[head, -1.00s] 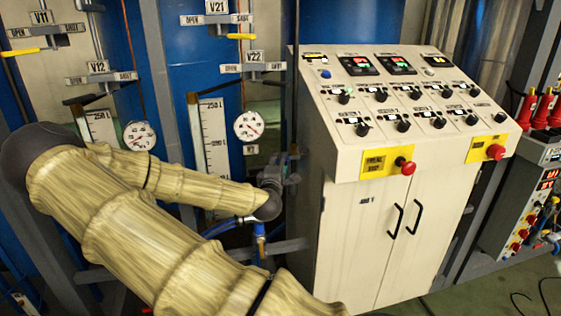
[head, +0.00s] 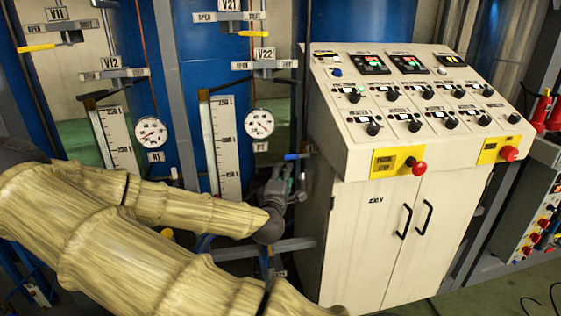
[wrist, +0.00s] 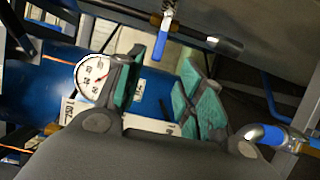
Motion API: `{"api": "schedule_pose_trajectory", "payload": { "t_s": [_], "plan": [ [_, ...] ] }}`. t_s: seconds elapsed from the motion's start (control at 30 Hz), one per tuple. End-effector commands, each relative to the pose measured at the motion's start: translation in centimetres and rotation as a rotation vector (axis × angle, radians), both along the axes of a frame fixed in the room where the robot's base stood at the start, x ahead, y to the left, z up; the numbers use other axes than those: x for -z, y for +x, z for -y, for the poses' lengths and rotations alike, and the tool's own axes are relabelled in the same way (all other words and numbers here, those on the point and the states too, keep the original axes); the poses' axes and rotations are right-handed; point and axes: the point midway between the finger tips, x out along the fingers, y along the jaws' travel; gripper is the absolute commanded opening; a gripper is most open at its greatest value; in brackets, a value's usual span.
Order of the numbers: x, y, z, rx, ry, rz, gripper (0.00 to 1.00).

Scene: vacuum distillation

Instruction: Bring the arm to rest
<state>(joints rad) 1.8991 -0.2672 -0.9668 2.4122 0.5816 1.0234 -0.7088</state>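My arm, in a wrinkled tan sleeve (head: 110,235), reaches from the lower left across the head view. My gripper (head: 284,172) is at its end, just left of the white control cabinet and below a round gauge (head: 259,122). In the wrist view, the two green-padded fingers of my gripper (wrist: 168,88) stand apart with nothing between them. A blue valve handle (wrist: 160,45) shows beyond the gap. A blue handle (head: 297,156) also shows close to the gripper in the head view; I cannot tell whether they touch.
Gauges, scales and valves V12 (head: 113,73) and V22 (head: 264,65) stand behind my arm. Another blue-handled valve (wrist: 262,134) is right of the fingers. Red equipment (head: 545,110) is at the far right.

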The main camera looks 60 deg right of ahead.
Motion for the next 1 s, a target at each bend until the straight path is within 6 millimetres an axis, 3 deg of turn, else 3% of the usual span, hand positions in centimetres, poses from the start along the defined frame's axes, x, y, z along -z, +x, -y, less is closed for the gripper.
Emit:
{"api": "schedule_pose_trajectory", "payload": {
  "t_s": [0.33,0.47,0.57,0.77,1.0],
  "plan": [
    [0.1,0.0,0.0,0.0,0.003,-0.001,0.38],
    [2.4,-0.2,-0.4,-0.001,0.053,-0.01,0.38],
    [6.4,-0.7,-1.4,0.001,0.144,-0.024,0.38],
    [16.9,-2.5,-5.5,0.018,0.4,-0.061,0.38],
    [28.1,-5.7,-13.2,0.065,0.715,-0.104,0.38]
  ]
}}
